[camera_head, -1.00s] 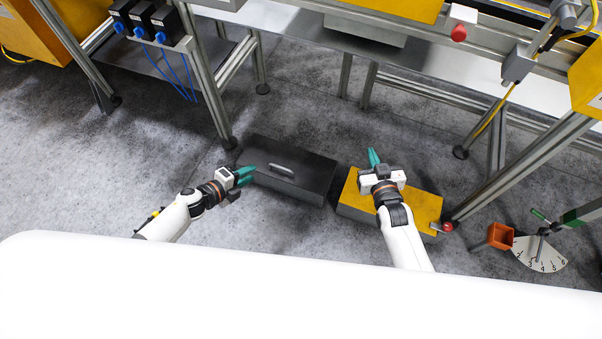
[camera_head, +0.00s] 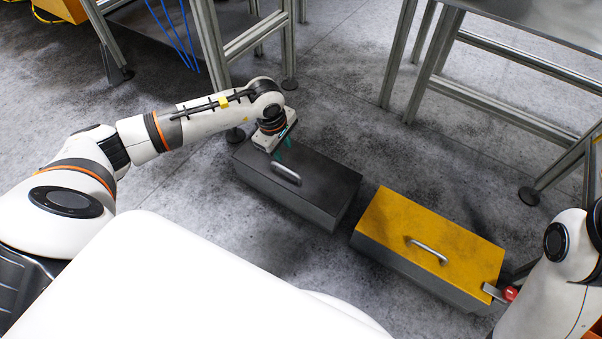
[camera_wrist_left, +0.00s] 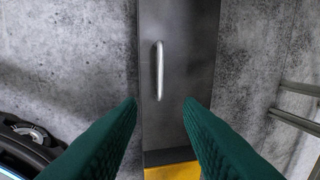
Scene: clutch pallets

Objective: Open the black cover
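The black cover (camera_head: 325,180) is the dark lid of a long box on the floor, with a silver bar handle (camera_head: 286,173) on top. It lies flat on the box. My left gripper (camera_head: 283,152) points down above the far side of the black cover, close to the handle. In the left wrist view its green fingers (camera_wrist_left: 160,103) are spread apart and empty. The handle (camera_wrist_left: 159,70) lies ahead of the fingertips, roughly in line with the gap between them, on the black cover (camera_wrist_left: 198,60).
A box with a yellow cover (camera_head: 440,232) and its own handle stands right of the black box, with a small gap between. A red knob (camera_head: 510,293) sits at its right end. Metal frame legs (camera_head: 210,60) stand behind. Grey floor is clear around the boxes.

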